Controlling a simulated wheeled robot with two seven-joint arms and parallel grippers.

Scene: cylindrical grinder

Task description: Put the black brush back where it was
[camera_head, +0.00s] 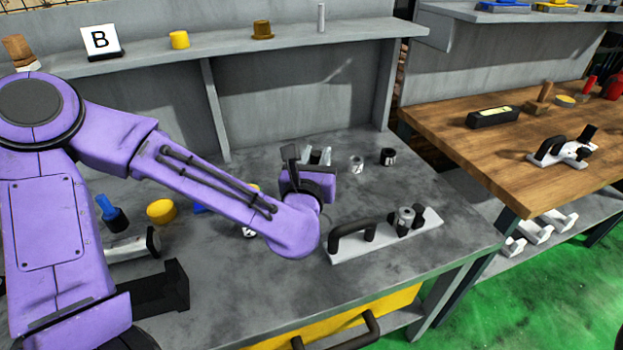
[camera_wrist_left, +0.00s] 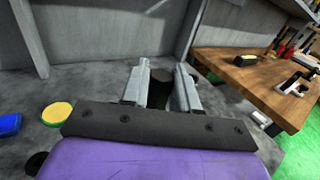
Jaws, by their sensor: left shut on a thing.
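My left gripper (camera_head: 318,157) is over the back middle of the grey workbench, its fingers pointing away from me. It is largely hidden behind its own wrist in the head view. In the left wrist view, the two grey fingers (camera_wrist_left: 160,88) are shut on a dark object, which I take to be the black brush (camera_wrist_left: 159,96). Only a small dark part of it shows between the fingers, so its shape and whether it touches the bench cannot be told. My right gripper is not in view.
On the bench (camera_head: 400,285), a white plate with a black handle (camera_head: 352,236) lies at front right. Two small cylinders (camera_head: 387,157) stand at back right. A wooden table (camera_head: 450,125) stands at right.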

